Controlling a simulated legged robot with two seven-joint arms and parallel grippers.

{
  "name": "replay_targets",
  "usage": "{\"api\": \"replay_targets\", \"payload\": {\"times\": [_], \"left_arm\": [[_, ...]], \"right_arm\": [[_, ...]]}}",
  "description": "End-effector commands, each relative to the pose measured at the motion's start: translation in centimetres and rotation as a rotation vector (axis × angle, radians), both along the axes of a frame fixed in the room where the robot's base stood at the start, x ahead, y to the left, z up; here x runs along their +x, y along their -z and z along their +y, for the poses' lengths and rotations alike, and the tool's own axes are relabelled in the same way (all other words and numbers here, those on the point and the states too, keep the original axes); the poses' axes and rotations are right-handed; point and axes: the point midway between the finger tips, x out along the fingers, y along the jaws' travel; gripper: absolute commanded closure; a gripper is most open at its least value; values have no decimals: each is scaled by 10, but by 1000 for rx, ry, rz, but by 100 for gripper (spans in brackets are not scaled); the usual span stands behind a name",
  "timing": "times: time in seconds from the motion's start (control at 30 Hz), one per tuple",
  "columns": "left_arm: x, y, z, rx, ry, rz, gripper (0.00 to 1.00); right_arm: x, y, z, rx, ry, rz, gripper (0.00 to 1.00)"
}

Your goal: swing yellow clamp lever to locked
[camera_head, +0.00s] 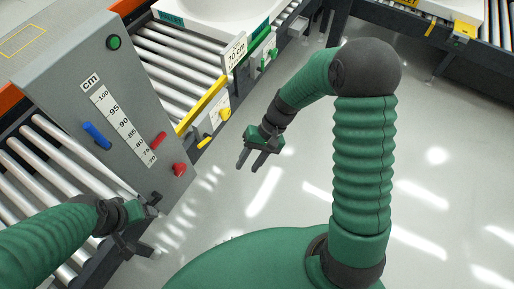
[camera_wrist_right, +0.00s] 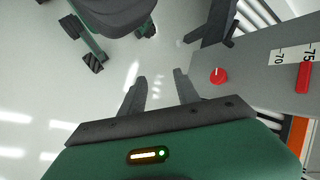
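A yellow lever (camera_head: 205,142) sticks out low from the side of the conveyor, just right of the grey console. A round yellow knob (camera_head: 225,114) sits above and right of it. Which of the two belongs to the clamp is too small to tell. My right gripper (camera_head: 249,167) hangs over the floor, right of and apart from the yellow lever. Its fingers are spread and empty, as the right wrist view (camera_wrist_right: 160,88) also shows. The yellow parts are not seen there. My left gripper (camera_head: 155,225) is open and empty beside the console's lower corner.
The grey console (camera_head: 120,70) carries a cm scale, a blue handle (camera_head: 97,135), a red handle (camera_head: 158,141), a red knob (camera_head: 179,169) and a green button (camera_head: 114,42). A white tank (camera_head: 215,12) rests on the rollers. The floor to the right is clear.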

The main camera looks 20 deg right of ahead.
Motion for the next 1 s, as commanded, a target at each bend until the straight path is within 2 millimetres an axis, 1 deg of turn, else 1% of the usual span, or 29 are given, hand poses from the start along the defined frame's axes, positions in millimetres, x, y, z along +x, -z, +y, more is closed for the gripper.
{"api": "replay_targets", "payload": {"times": [0.03, 0.13, 0.23, 0.37, 0.6, 0.63, 0.77, 0.83, 0.87, 0.9, 0.97, 1.0], "left_arm": [[0, -18, 0, 0, 0, 0, 25], [0, -30, 0, 0, 0, 0, 25], [0, -38, 0, 0, 0, 0, 25], [0, -41, 0, 0, 0, 0, 25], [0, -40, 0, 0, 0, 0, 25], [0, -40, 0, 0, 0, 0, 25], [0, -40, 0, 0, 0, 0, 25], [0, -37, 0, 0, 0, 0, 25], [0, -33, 0, 0, 0, 0, 25], [0, -25, 0, 0, 0, 0, 25], [0, -7, 0, 0, 0, 0, 25], [0, 7, 0, 0, 0, 0, 25]], "right_arm": [[-5, -20, -3, -37, -17, -11, 62], [-12, -36, -9, -101, -41, -30, 62], [-17, -46, -14, -146, -58, -45, 62], [-20, -51, -17, -174, -69, -57, 62], [-21, -50, -18, -178, -70, -58, 62], [-21, -50, -18, -178, -70, -58, 65], [-21, -50, -17, -177, -70, -58, 82], [-19, -44, -19, -186, -84, -69, 91], [-17, -36, -22, -198, -104, -88, 95], [-13, -19, -27, -225, -153, -128, 100], [-1, 19, -41, -296, -284, -229, 100], [12, 49, -53, -362, -413, -321, 100]]}}
